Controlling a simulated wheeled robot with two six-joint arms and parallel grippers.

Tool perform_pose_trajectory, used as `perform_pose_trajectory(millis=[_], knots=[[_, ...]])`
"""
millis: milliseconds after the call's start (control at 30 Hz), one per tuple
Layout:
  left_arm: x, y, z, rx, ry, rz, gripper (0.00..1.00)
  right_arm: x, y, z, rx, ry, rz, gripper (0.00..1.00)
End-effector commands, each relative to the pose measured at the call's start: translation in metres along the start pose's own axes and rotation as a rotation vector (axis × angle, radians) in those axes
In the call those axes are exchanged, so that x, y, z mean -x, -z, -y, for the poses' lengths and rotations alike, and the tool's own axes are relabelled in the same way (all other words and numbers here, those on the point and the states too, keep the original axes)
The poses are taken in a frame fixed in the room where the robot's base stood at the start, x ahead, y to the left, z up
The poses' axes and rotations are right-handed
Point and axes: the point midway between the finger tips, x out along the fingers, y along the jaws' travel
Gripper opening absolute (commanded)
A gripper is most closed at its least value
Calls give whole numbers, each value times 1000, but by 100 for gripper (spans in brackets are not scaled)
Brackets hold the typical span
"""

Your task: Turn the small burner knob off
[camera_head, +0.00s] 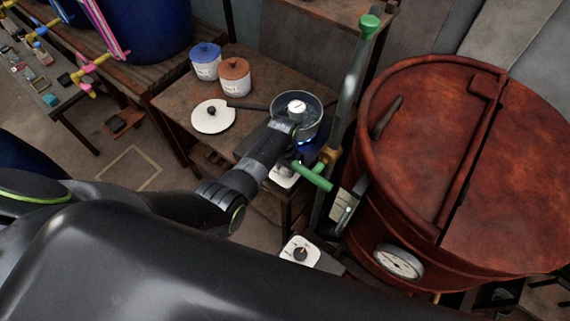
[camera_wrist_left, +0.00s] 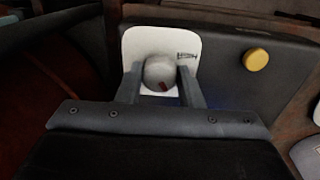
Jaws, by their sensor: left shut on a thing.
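The burner knob (camera_wrist_left: 160,72) is a round grey knob with a red mark, on a white plate (camera_wrist_left: 133,43) in the left wrist view. The red mark is at the knob's lower side in that view. My left gripper (camera_wrist_left: 158,82) is shut on the knob, one finger on each side. My right gripper is not in view.
A large rusty vat (camera_head: 410,120) stands close on the right with a gauge (camera_head: 399,262). A green-handled lever (camera_head: 312,176) is near my left arm. Another knob plate (camera_head: 300,251) sits lower down. A lid (camera_head: 212,117) and two jars lie left. A yellow button (camera_wrist_left: 256,59) is nearby.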

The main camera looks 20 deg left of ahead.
Motion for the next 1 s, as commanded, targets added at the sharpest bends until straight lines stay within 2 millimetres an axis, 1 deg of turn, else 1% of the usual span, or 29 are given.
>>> perform_pose_trajectory(millis=[33,100,500,700,1000], knots=[[3,1,0,-43,1,2,11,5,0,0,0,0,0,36],[3,1,0,-109,1,4,11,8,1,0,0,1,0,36],[2,1,0,-430,0,13,11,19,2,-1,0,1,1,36],[1,1,0,-526,0,16,11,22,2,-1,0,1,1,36],[1,2,0,-586,0,17,11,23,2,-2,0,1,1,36]])
